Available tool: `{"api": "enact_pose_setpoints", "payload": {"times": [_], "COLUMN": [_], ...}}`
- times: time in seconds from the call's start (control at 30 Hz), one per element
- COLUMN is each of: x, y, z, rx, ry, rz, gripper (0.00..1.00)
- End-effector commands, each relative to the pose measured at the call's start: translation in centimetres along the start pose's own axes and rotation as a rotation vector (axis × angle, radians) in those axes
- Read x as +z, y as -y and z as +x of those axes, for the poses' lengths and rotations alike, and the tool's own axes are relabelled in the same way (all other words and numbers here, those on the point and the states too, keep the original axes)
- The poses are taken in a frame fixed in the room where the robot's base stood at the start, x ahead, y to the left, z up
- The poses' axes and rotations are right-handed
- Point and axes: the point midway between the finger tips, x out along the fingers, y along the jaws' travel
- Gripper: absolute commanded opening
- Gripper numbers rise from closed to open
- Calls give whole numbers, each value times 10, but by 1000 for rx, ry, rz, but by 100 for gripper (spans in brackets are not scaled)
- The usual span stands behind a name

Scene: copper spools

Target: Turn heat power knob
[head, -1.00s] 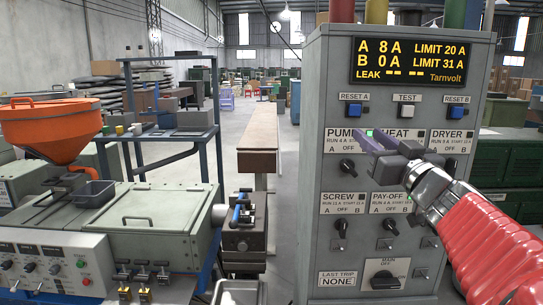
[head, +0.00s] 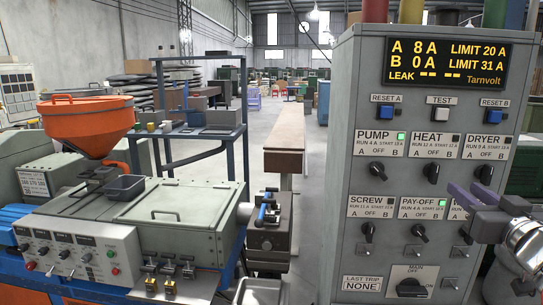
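The grey control cabinet (head: 345,200) stands at the right in the head view. Its HEAT label (head: 432,142) is in the upper row, with the black heat knob (head: 431,172) below it. The lamp beside HEAT (head: 457,139) is dark. The knob is too small to read its exact setting. My gripper (head: 464,196), with purple fingers, is at the right, below and right of the heat knob and apart from it. Its fingers look parted with nothing between them. It hides part of the lower-right knob's label.
The pump knob (head: 377,170) and dryer knob (head: 484,173) flank the heat knob. The PUMP lamp (head: 401,136) and PAY-OFF lamp (head: 441,202) are green. The display (head: 446,63) reads A 8 A, B 0 A. A machine with an orange hopper (head: 88,122) stands left.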

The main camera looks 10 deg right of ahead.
Motion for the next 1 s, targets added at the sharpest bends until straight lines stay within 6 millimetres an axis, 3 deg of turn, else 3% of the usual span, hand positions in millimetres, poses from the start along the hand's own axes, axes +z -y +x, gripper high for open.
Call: {"api": "enact_pose_setpoints", "payload": {"times": [0.37,1.0], "x": [0,0], "y": [-1,-3], "z": [18,101], "rx": [0,3], "ry": [0,0], "rz": [1,1], "gripper": [30,30]}}
